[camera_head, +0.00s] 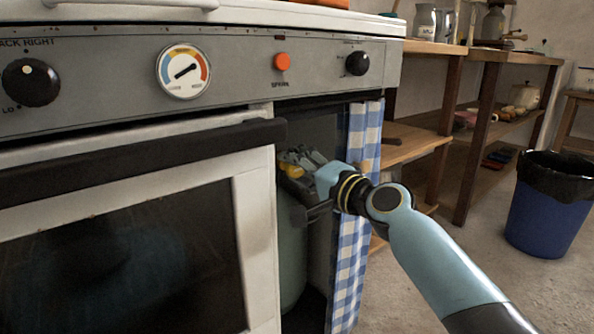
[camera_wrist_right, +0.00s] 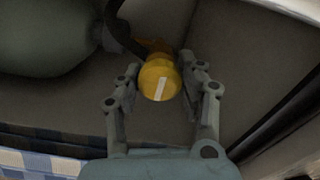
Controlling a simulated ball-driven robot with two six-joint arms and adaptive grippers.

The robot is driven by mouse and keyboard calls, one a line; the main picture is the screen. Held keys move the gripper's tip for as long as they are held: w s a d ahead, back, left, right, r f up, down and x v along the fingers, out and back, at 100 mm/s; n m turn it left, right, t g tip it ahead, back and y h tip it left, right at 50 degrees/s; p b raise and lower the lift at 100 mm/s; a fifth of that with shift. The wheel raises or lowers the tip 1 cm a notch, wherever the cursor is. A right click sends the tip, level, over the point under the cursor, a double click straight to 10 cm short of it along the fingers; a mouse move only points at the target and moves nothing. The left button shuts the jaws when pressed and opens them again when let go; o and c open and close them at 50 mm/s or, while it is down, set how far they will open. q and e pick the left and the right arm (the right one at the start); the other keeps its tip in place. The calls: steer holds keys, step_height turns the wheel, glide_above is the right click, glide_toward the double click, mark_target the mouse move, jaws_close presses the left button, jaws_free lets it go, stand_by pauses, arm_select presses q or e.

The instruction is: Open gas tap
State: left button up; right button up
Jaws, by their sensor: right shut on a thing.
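The gas tap (camera_wrist_right: 159,80) is a round yellow knob with a white line across its face. In the wrist view it sits between the two fingertips of my right gripper (camera_wrist_right: 162,84), which is shut on it. In the head view the right gripper (camera_head: 302,160) reaches into the open compartment beside the oven, and some yellow of the tap (camera_head: 291,169) shows by the fingers. A grey-green gas cylinder (camera_head: 292,245) stands below it, partly hidden by the oven edge; its rounded body also shows in the wrist view (camera_wrist_right: 45,35). My left gripper does not show.
A blue checked curtain (camera_head: 352,240) hangs right beside my right arm. The stove front (camera_head: 130,240) with its dark handle (camera_head: 140,160) is close on the left. Wooden shelves (camera_head: 425,150) and a blue bin (camera_head: 550,205) stand right, with clear floor between.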

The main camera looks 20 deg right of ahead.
steer(key=shift+f, duration=0.15)
stand_by(0.3)
steer(key=o, duration=1.2)
steer(key=shift+c, duration=0.2)
steer(key=shift+s, duration=0.1)
steer(key=v, duration=1.1)
steer(key=shift+s, duration=0.4)
steer(key=shift+d, duration=0.1)
